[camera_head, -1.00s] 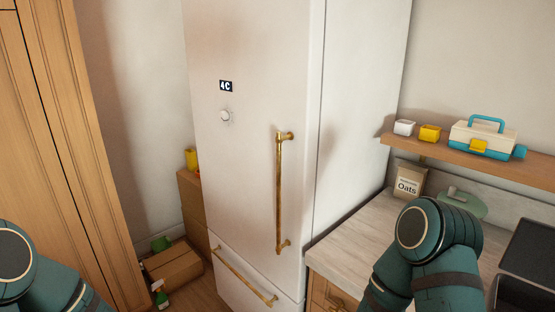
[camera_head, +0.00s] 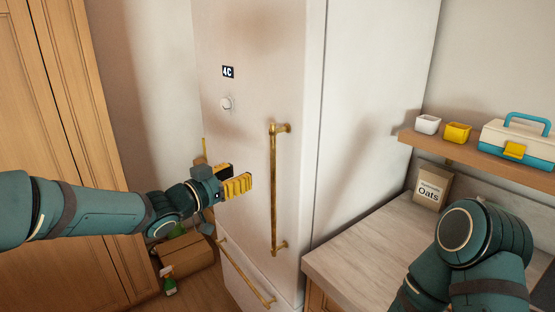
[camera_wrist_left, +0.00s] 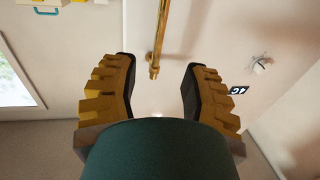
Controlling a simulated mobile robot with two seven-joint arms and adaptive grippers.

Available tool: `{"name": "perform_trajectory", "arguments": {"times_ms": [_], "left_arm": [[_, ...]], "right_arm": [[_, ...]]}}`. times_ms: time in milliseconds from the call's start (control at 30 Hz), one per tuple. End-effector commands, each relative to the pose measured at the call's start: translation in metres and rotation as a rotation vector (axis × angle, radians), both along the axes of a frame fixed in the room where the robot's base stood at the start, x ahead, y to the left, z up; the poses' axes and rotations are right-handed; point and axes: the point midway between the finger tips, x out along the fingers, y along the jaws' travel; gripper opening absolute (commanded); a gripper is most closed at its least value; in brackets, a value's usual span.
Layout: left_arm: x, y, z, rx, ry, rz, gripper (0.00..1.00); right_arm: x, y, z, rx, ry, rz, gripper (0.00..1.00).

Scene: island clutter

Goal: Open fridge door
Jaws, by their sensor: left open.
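The white fridge (camera_head: 240,135) stands in the middle of the head view, its door shut. Its upright brass door handle (camera_head: 273,190) runs down the right side of the door. My left gripper (camera_head: 240,180) has yellow ridged fingers and is open and empty, a little left of the handle in the head view. In the left wrist view, the gripper (camera_wrist_left: 158,95) is open, and the handle (camera_wrist_left: 160,40) shows ahead between the fingers, its near end close to the fingertips. I see no contact. My right arm shows at the lower right, but its gripper is out of view.
A lower drawer with a brass handle (camera_head: 245,272) is below the door. A wooden cabinet (camera_head: 60,110) is at left, and a cardboard box (camera_head: 185,256) with a spray bottle (camera_head: 168,280) is on the floor. A counter (camera_head: 365,245) and a shelf (camera_head: 480,160) are at right.

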Motion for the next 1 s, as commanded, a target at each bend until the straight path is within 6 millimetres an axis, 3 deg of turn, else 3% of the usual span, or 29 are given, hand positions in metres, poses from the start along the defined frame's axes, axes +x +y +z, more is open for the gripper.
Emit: {"name": "perform_trajectory", "arguments": {"times_ms": [600, 1000], "left_arm": [[0.081, -0.075, -0.001, -0.001, 0.001, 0.0, 0.46], [0.094, -0.087, -0.001, -0.001, 0.002, 0.001, 0.46]], "right_arm": [[-0.001, 0.0, -0.004, 0.0, 0.002, 0.002, 0.47], [-0.001, 0.0, -0.003, 0.0, 0.002, 0.002, 0.47]]}}
